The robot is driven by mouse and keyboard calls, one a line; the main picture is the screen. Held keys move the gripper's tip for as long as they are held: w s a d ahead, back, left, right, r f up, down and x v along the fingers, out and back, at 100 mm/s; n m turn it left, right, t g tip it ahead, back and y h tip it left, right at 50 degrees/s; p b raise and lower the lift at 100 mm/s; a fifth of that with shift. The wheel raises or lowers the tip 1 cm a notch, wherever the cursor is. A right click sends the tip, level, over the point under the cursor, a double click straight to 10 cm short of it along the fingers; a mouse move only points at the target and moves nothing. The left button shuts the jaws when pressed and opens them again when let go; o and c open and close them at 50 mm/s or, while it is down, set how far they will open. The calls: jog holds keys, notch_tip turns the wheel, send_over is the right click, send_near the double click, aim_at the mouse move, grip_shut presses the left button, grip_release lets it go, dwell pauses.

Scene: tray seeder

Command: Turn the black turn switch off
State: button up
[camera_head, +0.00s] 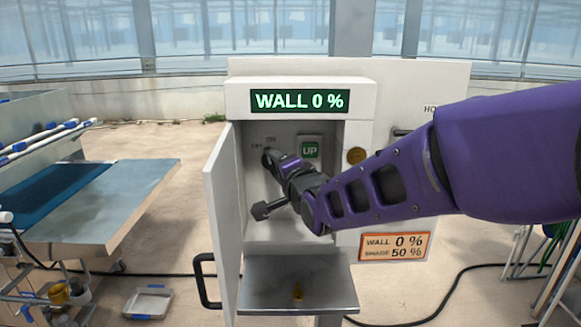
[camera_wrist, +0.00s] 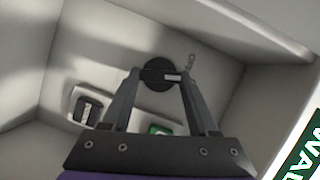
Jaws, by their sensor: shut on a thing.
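The black turn switch (camera_wrist: 158,73) is a round knob on the back wall inside the white box, with a pale mark on its face. It also shows in the head view (camera_head: 267,156), partly covered by my gripper, under small OFF and ON labels. My gripper (camera_wrist: 158,76) has one finger on each side of the knob and is shut on it. Which label the switch points to cannot be told. The green display (camera_head: 300,101) above the box reads WALL 0 %.
The box door (camera_head: 222,205) stands open on the left. A green UP button (camera_head: 310,150) sits right of the switch, and a brass lock (camera_head: 357,156) on the right frame. A metal shelf (camera_head: 325,290) juts out below.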

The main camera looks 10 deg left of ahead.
jog(key=n+h+p, duration=0.1)
jog(key=n, duration=0.1)
jog(key=n+h+p, duration=0.1)
jog(key=n+p, duration=0.1)
jog(key=n+h+p, duration=0.1)
jog(key=n+p, duration=0.1)
jog(key=shift+a+r+g, duration=0.25)
jog(key=shift+r+g, duration=0.15)
jog(key=shift+f+n+h, duration=0.1)
jog(key=shift+n+h, duration=0.2)
dwell(0.4)
jog(key=o, duration=1.4)
